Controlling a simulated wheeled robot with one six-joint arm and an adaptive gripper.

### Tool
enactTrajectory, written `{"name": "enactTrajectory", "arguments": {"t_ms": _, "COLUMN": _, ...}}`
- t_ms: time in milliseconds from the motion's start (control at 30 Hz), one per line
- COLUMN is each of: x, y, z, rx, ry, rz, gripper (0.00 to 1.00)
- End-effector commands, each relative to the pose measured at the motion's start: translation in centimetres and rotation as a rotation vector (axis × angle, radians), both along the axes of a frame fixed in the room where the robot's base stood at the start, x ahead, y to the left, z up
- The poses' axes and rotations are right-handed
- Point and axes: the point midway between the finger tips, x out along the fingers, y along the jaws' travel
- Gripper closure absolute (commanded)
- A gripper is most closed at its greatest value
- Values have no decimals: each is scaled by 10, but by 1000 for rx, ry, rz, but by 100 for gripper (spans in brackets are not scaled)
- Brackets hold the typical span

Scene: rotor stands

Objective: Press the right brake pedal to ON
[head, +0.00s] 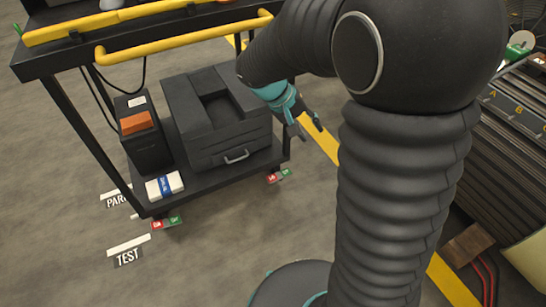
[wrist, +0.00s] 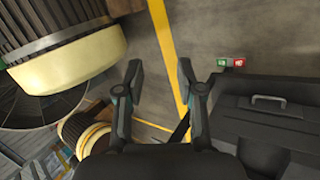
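The right brake pedal (head: 278,175), a small red and green block, sits low at the right front corner of the dark cart (head: 190,195). In the wrist view a red and green pedal (wrist: 231,62) shows right of the fingers, beside the black case. The other red and green pedal (head: 166,223) is at the cart's left front corner. The frames are too small to show which half of either pedal is down. My gripper (head: 306,125) is open and empty, above and to the right of the right pedal, apart from it. Its two fingers (wrist: 160,70) are spread in the wrist view.
The cart's lower shelf holds a black case (head: 217,118), a dark box with an orange item (head: 136,122) and a white box (head: 163,186). A yellow handrail (head: 185,38) runs above. Ribbed equipment (head: 505,150) stands at right. Floor (head: 215,240) before the cart is clear.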

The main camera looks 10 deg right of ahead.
Motion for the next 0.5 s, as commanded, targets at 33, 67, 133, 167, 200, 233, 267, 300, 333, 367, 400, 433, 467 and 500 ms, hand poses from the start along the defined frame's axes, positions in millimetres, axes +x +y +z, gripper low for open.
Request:
{"name": "enactTrajectory", "arguments": {"t_ms": 33, "x": 12, "y": 3, "z": -13, "rx": -39, "ry": 18, "rz": 7, "gripper": 62}}
{"name": "enactTrajectory", "arguments": {"t_ms": 67, "x": 18, "y": 4, "z": -20, "rx": -64, "ry": 26, "rz": 9, "gripper": 62}}
{"name": "enactTrajectory", "arguments": {"t_ms": 133, "x": 34, "y": 8, "z": -34, "rx": -122, "ry": 37, "rz": 19, "gripper": 62}}
{"name": "enactTrajectory", "arguments": {"t_ms": 167, "x": 41, "y": 9, "z": -41, "rx": -147, "ry": 41, "rz": 21, "gripper": 62}}
{"name": "enactTrajectory", "arguments": {"t_ms": 200, "x": 49, "y": 11, "z": -51, "rx": -181, "ry": 46, "rz": 26, "gripper": 62}}
{"name": "enactTrajectory", "arguments": {"t_ms": 233, "x": 56, "y": 13, "z": -58, "rx": -206, "ry": 47, "rz": 34, "gripper": 62}}
{"name": "enactTrajectory", "arguments": {"t_ms": 267, "x": 62, "y": 15, "z": -65, "rx": -231, "ry": 49, "rz": 39, "gripper": 62}}
{"name": "enactTrajectory", "arguments": {"t_ms": 300, "x": 70, "y": 18, "z": -76, "rx": -265, "ry": 51, "rz": 46, "gripper": 62}}
{"name": "enactTrajectory", "arguments": {"t_ms": 333, "x": 75, "y": 20, "z": -84, "rx": -289, "ry": 52, "rz": 54, "gripper": 62}}
{"name": "enactTrajectory", "arguments": {"t_ms": 367, "x": 81, "y": 23, "z": -92, "rx": -314, "ry": 50, "rz": 61, "gripper": 62}}
{"name": "enactTrajectory", "arguments": {"t_ms": 400, "x": 89, "y": 26, "z": -102, "rx": -348, "ry": 49, "rz": 72, "gripper": 62}}
{"name": "enactTrajectory", "arguments": {"t_ms": 433, "x": 94, "y": 29, "z": -111, "rx": -372, "ry": 48, "rz": 80, "gripper": 62}}
{"name": "enactTrajectory", "arguments": {"t_ms": 467, "x": 99, "y": 32, "z": -120, "rx": -396, "ry": 44, "rz": 88, "gripper": 62}}
{"name": "enactTrajectory", "arguments": {"t_ms": 500, "x": 106, "y": 36, "z": -132, "rx": -427, "ry": 39, "rz": 101, "gripper": 62}}
